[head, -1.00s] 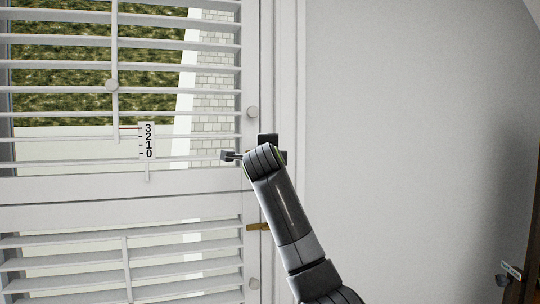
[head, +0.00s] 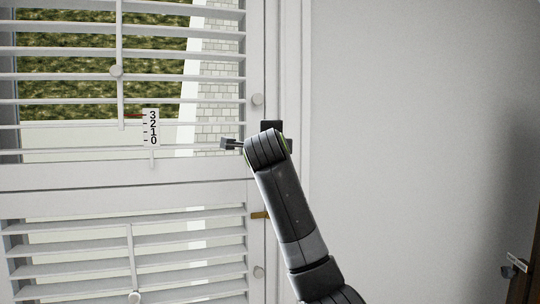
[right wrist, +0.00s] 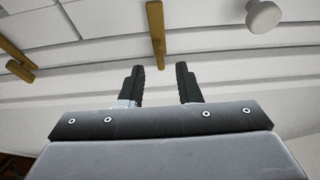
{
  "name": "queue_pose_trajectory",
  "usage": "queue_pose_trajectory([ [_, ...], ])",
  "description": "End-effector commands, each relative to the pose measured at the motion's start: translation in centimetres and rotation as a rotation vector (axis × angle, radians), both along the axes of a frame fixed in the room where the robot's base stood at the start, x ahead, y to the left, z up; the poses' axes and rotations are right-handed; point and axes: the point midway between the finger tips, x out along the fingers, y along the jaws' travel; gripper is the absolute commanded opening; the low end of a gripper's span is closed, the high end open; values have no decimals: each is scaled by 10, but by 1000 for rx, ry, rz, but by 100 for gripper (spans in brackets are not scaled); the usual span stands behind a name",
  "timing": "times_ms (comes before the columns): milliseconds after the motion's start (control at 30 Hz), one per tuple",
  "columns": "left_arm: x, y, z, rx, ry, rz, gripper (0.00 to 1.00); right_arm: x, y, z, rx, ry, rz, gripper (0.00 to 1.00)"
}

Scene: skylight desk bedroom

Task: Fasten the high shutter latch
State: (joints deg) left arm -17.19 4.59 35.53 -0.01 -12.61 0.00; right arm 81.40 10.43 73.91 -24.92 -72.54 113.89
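The high latch, a brass bar (right wrist: 156,30), shows in the right wrist view on the white shutter frame, with its near end around the gap between my fingertips. I cannot tell whether the fingers touch it. My right gripper (right wrist: 160,70) is open with nothing held. In the head view, my right gripper (head: 266,138) is mostly behind my own arm at the right edge of the shutter, and the high latch is hidden there. A lower brass latch (head: 260,215) shows below it; it also appears at the left of the right wrist view (right wrist: 12,55). My left gripper is out of view.
The slatted white shutters (head: 60,177) fill the left. A round white knob (head: 257,100) is above my gripper; another knob (head: 258,271) is lower down. A number scale (head: 152,128) hangs on the slats. The bare wall (head: 400,110) to the right is clear.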

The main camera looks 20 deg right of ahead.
Motion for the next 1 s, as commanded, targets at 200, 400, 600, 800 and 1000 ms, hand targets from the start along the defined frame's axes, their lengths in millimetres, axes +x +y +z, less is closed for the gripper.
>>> queue_pose_trajectory([
  [200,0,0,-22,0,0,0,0,-42,17,-4,2,-4,4,31],
  [400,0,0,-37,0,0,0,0,-84,33,-3,2,-4,5,31],
  [600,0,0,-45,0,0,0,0,-113,44,-2,2,-1,3,31],
  [800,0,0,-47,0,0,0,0,-124,47,0,1,1,0,31],
  [1000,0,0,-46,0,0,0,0,-125,47,0,1,2,0,31],
])
